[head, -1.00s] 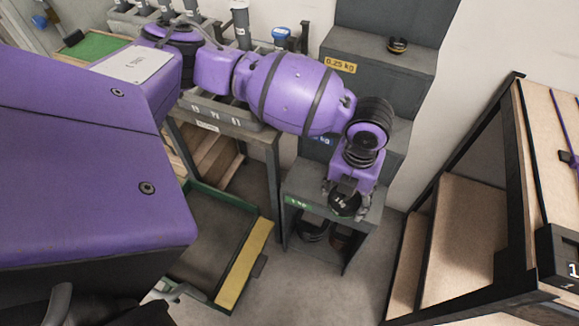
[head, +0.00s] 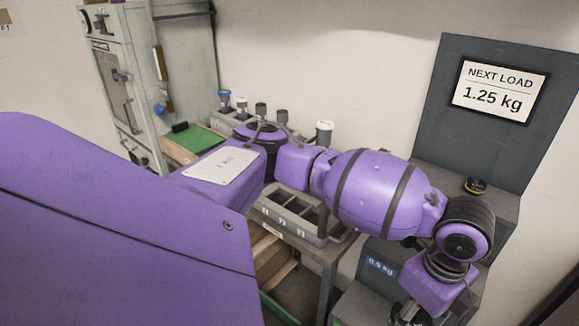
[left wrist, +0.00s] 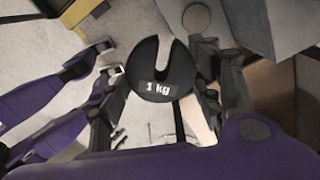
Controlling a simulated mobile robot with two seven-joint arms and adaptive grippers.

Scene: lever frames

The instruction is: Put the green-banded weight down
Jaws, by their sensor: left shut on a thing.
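A black slotted disc weight (left wrist: 152,84) marked "1 kg" shows in the left wrist view. My left gripper (left wrist: 160,72) is shut on it, with a finger on each side and the slot pointing up in the picture. No green band can be made out on the visible face. In the head view my left gripper (head: 410,314) is at the bottom edge, in front of the grey stepped rack (head: 375,305); its fingers and the weight are mostly cut off. Whether the weight touches a surface cannot be told.
A yellow-banded small weight (head: 475,187) sits on the rack's upper step. A sign (head: 499,91) reads "NEXT LOAD 1.25 kg". A blue label (head: 380,267) reads "0.5 kg". A grey compartment tray (head: 290,217) stands on a bench, with a green mat (head: 196,145) farther left.

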